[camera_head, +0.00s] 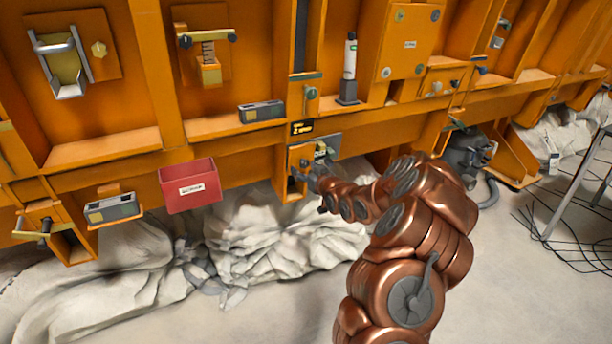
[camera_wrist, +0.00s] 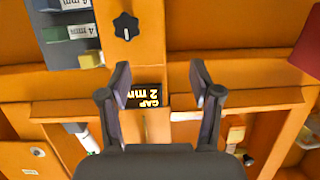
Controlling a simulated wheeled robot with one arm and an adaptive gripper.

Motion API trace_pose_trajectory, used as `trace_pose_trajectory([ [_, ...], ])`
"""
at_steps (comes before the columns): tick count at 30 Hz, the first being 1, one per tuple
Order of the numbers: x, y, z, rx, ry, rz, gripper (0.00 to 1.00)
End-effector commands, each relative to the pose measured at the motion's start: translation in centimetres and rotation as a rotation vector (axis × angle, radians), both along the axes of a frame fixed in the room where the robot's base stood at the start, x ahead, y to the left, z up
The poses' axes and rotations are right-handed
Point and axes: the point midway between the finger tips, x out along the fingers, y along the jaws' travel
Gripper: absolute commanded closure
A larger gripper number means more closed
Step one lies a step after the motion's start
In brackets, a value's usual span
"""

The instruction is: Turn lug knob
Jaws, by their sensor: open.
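The lug knob (camera_wrist: 126,26), black and star-shaped with a pale mark on its face, sits on an orange panel in the upper left of the wrist view. My gripper (camera_wrist: 160,68) is open and empty, its two dark fingers spread apart. The knob lies beyond the left fingertip, apart from it and not between the fingers. In the head view my gripper (camera_head: 303,176) is in front of the small orange housing under the black gap sign (camera_head: 302,127). The knob is too small and partly covered there to make out clearly.
Labelled blocks (camera_wrist: 75,32) marked 4 mm sit in a grey holder beside the knob. The gap sign (camera_wrist: 145,97) appears upside down between my fingers. A red bin (camera_head: 190,186) hangs left of my arm. Crumpled pale sheeting (camera_head: 270,235) lies below the orange wall.

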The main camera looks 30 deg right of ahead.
Motion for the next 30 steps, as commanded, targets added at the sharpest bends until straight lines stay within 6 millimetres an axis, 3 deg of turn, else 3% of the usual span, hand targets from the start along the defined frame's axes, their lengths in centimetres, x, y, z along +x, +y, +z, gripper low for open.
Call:
trace_pose_trajectory([
  [1,-0.2,-1.3,-1.6,-0.003,-0.027,-0.012,0.36],
  [7,-0.7,-3.7,-2.8,-0.018,-0.104,-0.031,0.36],
  [14,0.2,-4.1,-2.8,-0.022,-0.117,-0.032,0.36],
  [30,5.8,-4.5,-2.8,-0.022,-0.115,-0.032,0.36],
])
